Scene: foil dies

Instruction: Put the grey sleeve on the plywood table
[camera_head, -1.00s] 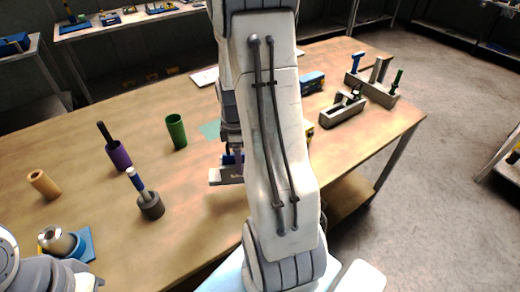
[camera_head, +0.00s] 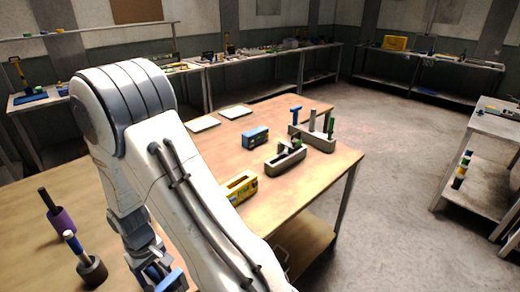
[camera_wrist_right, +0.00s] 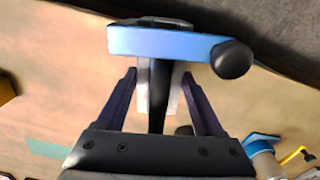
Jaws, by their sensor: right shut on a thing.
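A dark grey sleeve (camera_head: 92,271) stands on the plywood table (camera_head: 290,190) at the lower left of the head view, with a blue and white handled rod rising from it. My right gripper (camera_wrist_right: 158,88) is shut on a dark stem below a blue bar with a black knob (camera_wrist_right: 165,43). In the head view the right gripper (camera_head: 155,277) is low, right of the sleeve and partly hidden by its own arm; some blue shows beside it. My left gripper is out of view.
A purple sleeve (camera_head: 61,221) with a black rod stands behind the grey one. Yellow (camera_head: 240,188) and blue (camera_head: 255,137) boxes, a grey tray (camera_head: 285,160) and a rack of tools (camera_head: 318,140) occupy the right part. Bare wood lies between them and the right edge.

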